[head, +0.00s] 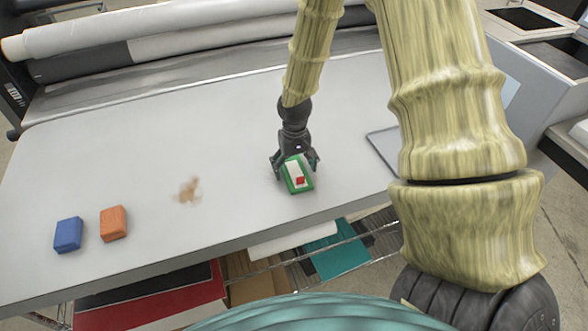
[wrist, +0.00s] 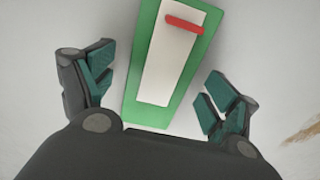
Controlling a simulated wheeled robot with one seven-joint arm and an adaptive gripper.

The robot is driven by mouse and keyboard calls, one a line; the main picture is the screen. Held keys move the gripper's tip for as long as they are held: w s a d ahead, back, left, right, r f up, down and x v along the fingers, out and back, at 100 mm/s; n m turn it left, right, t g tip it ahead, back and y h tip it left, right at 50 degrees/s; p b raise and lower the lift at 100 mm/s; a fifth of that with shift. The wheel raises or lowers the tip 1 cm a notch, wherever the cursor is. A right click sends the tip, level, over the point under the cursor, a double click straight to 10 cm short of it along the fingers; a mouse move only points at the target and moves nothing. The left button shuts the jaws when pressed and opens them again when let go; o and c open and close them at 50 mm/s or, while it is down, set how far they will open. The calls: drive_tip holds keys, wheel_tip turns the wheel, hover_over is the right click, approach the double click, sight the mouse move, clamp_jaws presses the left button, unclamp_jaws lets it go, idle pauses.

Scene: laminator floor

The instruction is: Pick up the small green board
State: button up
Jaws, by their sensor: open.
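The small green board (head: 308,186) lies on the grey table of the laminator, near its front edge. It carries a white panel with a red mark on it. In the wrist view the green board (wrist: 205,62) runs up and away between the fingers, with a red bar across its white panel. My gripper (head: 296,165) is at the board's far end in the head view. In the wrist view my gripper (wrist: 157,95) is open, one finger on each side of the board, with a gap on both sides.
A blue block (head: 68,234) and an orange block (head: 113,223) stand at the table's left front. A brownish stain (head: 189,190) lies between them and the board. A flat grey panel (head: 384,147) lies to the right. Large rollers (head: 150,30) run along the back.

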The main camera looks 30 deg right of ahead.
drive_tip(key=shift+f, duration=0.1)
drive_tip(key=c, duration=1.1)
